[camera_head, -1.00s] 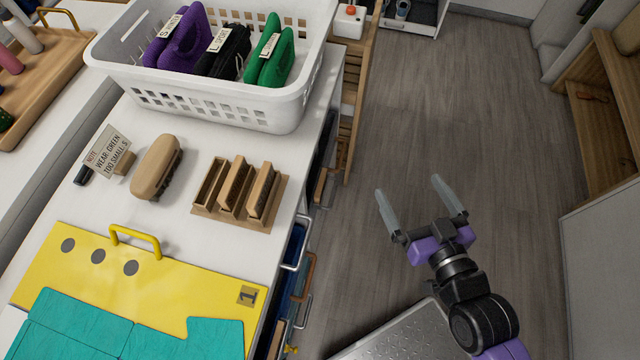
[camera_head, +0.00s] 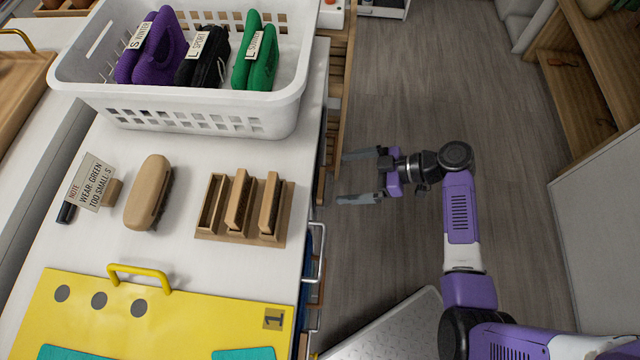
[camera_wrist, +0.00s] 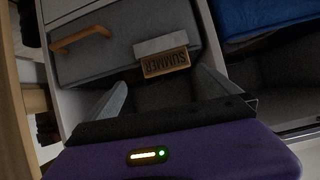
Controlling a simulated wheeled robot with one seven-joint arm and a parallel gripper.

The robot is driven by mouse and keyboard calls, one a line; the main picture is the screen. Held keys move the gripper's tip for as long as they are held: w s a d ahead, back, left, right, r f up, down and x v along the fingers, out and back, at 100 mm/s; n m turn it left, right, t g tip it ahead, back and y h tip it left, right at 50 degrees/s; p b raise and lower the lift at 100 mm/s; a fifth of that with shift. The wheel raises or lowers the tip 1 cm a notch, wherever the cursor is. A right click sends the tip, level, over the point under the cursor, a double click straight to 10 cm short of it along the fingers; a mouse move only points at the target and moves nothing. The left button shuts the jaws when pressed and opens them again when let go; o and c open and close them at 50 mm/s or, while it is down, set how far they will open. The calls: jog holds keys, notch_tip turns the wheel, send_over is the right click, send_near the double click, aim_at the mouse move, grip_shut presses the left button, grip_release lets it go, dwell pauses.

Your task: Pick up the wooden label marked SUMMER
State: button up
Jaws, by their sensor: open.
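The wooden label marked SUMMER (camera_wrist: 166,64) shows in the wrist view, its lettering upside down. It sits in a pale holder (camera_wrist: 161,44) on the front of a grey drawer or bin (camera_wrist: 105,45). My gripper (camera_wrist: 158,85) is open and empty, with the label just beyond and between its fingertips. In the head view my gripper (camera_head: 352,176) is beside the counter's right side, its fingers pointing left towards the cubbies. The label is not visible in the head view.
The grey bin has a wooden handle (camera_wrist: 80,39). Blue cloth (camera_wrist: 262,14) lies in the neighbouring cubby. On the counter stand a white basket (camera_head: 200,118), a wooden rack (camera_head: 240,238), a brush (camera_head: 149,192) and a yellow board (camera_head: 200,310). The floor to the right is open.

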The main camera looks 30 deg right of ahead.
aim_at(321, 182)
jog(key=shift+n, duration=0.4)
jog(key=x, duration=0.7)
jog(key=shift+s+a+p, duration=0.2)
jog(key=shift+a+p, duration=0.15)
jog(key=shift+a, duration=0.3)
jog(key=c, duration=1.3)
jog(key=shift+r, duration=0.1)
